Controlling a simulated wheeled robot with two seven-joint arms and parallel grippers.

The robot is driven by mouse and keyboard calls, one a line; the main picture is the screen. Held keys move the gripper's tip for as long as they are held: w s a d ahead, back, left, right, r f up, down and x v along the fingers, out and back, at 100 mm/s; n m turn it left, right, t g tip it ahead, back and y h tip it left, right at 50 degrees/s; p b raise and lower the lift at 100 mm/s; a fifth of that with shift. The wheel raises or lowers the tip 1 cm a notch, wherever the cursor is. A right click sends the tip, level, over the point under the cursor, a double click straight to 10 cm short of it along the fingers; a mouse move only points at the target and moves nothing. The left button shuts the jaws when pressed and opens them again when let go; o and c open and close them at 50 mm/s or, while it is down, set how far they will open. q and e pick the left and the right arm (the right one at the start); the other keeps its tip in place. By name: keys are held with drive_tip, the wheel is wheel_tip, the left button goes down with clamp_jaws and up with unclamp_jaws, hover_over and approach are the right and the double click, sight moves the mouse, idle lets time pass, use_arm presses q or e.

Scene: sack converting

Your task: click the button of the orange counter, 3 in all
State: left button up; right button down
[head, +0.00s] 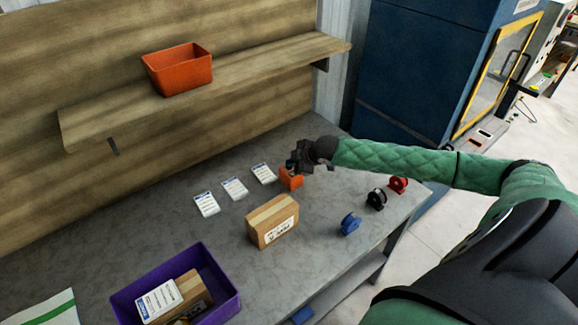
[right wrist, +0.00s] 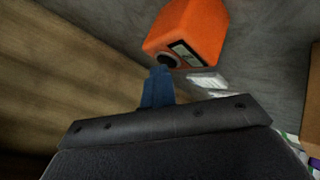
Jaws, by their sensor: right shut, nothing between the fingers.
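The orange counter (head: 291,181) stands on the grey table, behind the cardboard box and right of the white cards. In the right wrist view the counter (right wrist: 190,28) shows a small display and a dark round button (right wrist: 168,60). My right gripper (head: 294,166) is over the counter, its fingers shut with nothing between them. In the right wrist view its blue fingertips (right wrist: 160,73) are right at the button's edge; I cannot tell whether they touch it. The number on the display is too small to read. My left gripper is not in view.
A cardboard box (head: 272,222) stands in front of the counter. Three white cards (head: 234,188) lie left of it. Blue (head: 350,223), black (head: 376,199) and red (head: 398,185) round items stand to the right. A purple bin (head: 222,273) is at the front left; an orange bin (head: 178,72) is on the shelf.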

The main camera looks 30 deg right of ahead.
sight(292, 168)
drive_tip(key=shift+r+p, duration=0.7)
drive_tip(key=shift+r, duration=0.15)
drive_tip(key=shift+r+p, duration=2.1)
drive_tip(key=shift+r, duration=0.45)
drive_tip(key=shift+f, duration=0.1)
idle(0.5)
